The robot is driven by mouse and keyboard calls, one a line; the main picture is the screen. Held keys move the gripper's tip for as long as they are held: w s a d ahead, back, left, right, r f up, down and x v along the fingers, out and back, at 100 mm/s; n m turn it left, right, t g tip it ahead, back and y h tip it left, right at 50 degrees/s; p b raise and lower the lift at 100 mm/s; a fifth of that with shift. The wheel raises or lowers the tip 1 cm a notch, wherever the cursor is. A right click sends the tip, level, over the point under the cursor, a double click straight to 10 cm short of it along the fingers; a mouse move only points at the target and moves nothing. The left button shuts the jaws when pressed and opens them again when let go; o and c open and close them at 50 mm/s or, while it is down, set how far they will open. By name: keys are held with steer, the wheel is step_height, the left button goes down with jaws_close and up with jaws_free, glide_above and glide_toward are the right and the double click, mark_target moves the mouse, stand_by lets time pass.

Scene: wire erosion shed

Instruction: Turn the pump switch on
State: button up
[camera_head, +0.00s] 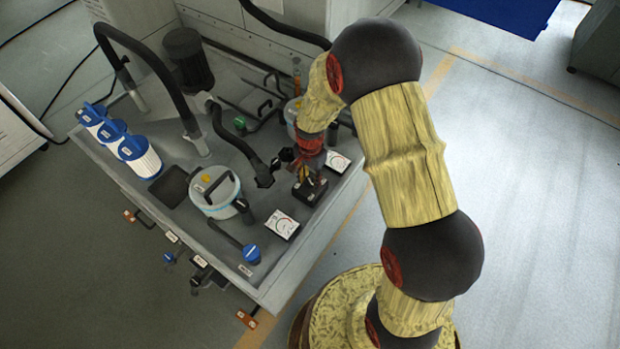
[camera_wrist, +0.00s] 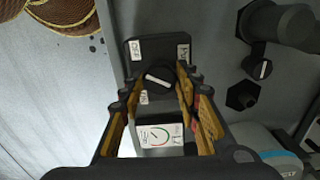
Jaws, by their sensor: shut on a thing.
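The pump switch is a black box (camera_wrist: 157,50) with a round black knob (camera_wrist: 157,79) marked by a white bar. In the wrist view the bar lies slightly tilted, close to level. In the head view the switch box (camera_head: 312,190) stands near the tank unit's right edge. My gripper (camera_wrist: 156,84) has its yellow-and-black fingers on both sides of the knob and is shut on it. In the head view my gripper (camera_head: 305,172) reaches down over the box, partly hiding it.
A dial gauge (camera_wrist: 160,138) shows between my fingers. Another gauge (camera_head: 282,224) and a lidded round canister (camera_head: 215,190) stand left of the switch. Black hoses (camera_head: 235,140), blue-and-white filters (camera_head: 138,155) and a blue-knobbed valve (camera_head: 251,254) crowd the unit. Open floor (camera_head: 540,190) lies right.

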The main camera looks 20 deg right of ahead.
steer(key=shift+c, duration=1.2)
steer(key=shift+n, duration=0.3)
steer(key=n+p, duration=0.3)
steer(key=n, duration=0.1)
steer(key=shift+r, duration=0.1)
steer(key=n+p, duration=0.1)
steer(key=n, duration=0.3)
steer(key=shift+n+p, duration=0.65)
steer(key=shift+n, duration=1.05)
steer(key=o, duration=1.2)
steer(key=shift+c, duration=0.2)
